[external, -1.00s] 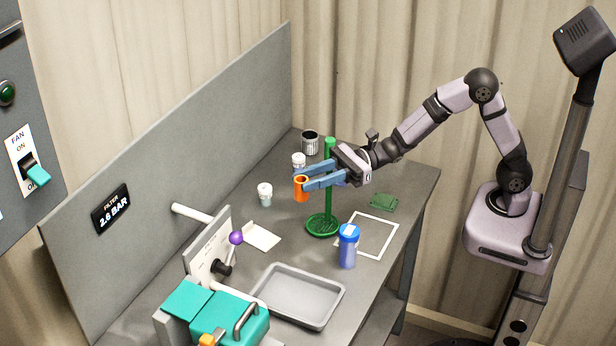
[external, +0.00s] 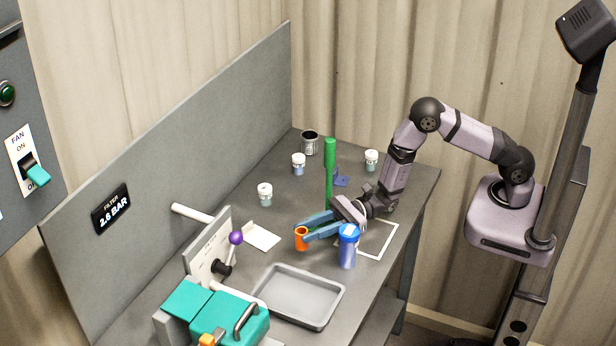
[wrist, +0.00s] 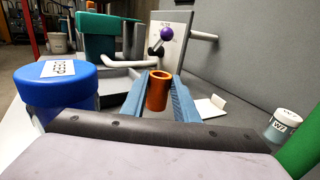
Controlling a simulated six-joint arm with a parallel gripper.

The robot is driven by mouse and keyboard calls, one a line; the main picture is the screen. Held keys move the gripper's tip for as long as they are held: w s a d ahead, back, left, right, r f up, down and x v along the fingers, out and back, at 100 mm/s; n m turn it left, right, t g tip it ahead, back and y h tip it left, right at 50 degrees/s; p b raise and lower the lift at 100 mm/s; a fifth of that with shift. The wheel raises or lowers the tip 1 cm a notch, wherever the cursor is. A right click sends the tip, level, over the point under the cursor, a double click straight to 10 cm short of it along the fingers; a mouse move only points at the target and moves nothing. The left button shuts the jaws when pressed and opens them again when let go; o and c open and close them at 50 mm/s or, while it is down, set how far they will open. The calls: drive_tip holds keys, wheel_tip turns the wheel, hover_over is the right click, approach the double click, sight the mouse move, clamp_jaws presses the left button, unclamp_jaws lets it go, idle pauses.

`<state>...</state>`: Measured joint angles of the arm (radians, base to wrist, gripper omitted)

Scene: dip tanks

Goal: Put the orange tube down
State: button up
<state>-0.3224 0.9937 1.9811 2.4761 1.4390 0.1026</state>
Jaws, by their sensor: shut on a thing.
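The orange tube (external: 301,238) is a short, open-topped cylinder, upright between the blue fingers of my gripper (external: 306,231). In the wrist view the tube (wrist: 158,91) stands between the two blue fingers (wrist: 160,102), which are shut on it. It is low, near the table top; I cannot tell whether its bottom touches the table, as the fingers hide its lower part in the wrist view.
A blue-lidded jar (external: 348,246) stands close to the right of my gripper. A green post (external: 330,170) rises just behind it. A grey tray (external: 298,296) lies in front, and a white card (external: 262,237) lies to the left. Small white-lidded jars (external: 265,194) stand farther back.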

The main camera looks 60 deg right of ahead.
drive_tip(key=shift+f+p, duration=0.3)
drive_tip(key=shift+f, duration=1.6)
drive_tip(key=shift+f, duration=0.2)
drive_tip(key=o, duration=1.1)
drive_tip(key=shift+r, duration=0.2)
drive_tip(key=b+v, duration=0.3)
drive_tip(key=v, duration=0.7)
drive_tip(key=shift+s+d+f, duration=0.1)
drive_tip(key=shift+d+f, duration=0.05)
drive_tip(key=shift+d, duration=0.1)
drive_tip(key=shift+v, duration=0.75)
drive_tip(key=shift+s+a, duration=0.1)
